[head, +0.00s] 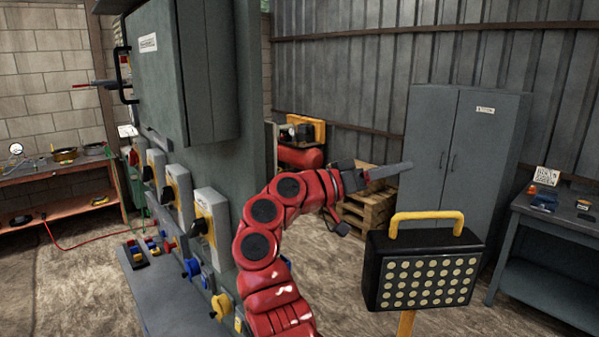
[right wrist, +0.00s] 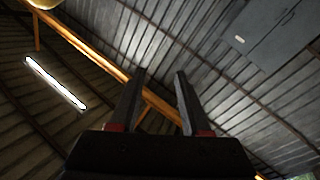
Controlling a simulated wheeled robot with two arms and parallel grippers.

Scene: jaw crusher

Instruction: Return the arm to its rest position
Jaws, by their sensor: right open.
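My right arm is red and rises from the bottom middle of the head view, bending to the right. Its gripper (head: 388,171) is held in the air, pointing right, in front of the grey cabinet and above the work lamp. In the right wrist view the two dark fingers of my right gripper (right wrist: 160,90) stand apart with nothing between them. Behind them are the roof, a beam and a lit tube. My left gripper is not in view.
A grey-green electrical panel (head: 168,75) with several switches stands close left of my arm. A black work lamp (head: 376,262) with a yellow handle is close on the right. A grey cabinet (head: 462,135), wooden pallets (head: 372,209) and a side table (head: 560,220) are farther back.

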